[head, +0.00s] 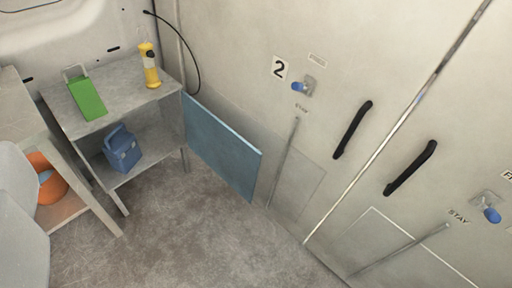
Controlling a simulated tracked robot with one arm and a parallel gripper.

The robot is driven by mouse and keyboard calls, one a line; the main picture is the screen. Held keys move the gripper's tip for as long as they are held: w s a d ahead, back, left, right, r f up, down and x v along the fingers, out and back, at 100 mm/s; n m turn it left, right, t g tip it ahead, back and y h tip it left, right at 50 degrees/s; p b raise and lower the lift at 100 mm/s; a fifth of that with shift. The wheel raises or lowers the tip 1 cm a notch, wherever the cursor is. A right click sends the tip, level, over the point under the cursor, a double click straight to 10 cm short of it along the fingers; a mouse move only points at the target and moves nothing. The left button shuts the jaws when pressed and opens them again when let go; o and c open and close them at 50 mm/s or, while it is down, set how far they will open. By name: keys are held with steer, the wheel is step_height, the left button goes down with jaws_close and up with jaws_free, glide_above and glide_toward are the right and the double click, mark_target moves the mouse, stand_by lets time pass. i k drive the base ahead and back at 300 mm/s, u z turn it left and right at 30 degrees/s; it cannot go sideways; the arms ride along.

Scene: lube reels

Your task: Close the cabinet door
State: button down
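A flat blue panel (222,148), which looks like a door, stands upright at the right side of a grey metal shelf unit (131,91). Its left edge is beside the unit's right side, and it reaches out to the right, close to the wall. I cannot tell whether it is hinged to the unit. The front of the unit is open, and its lower shelf shows. My gripper is not in view.
A green box (87,98) and a yellow flashlight (150,68) stand on top. A blue container (122,149) is on the lower shelf. An orange bucket (46,180) is at left. Large wall doors have black handles (352,130). The floor (180,235) in front is clear.

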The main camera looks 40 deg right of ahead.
mark_target(238, 162)
steer(key=z, duration=0.4)
steer(key=i, duration=1.35)
steer(key=u, duration=0.15)
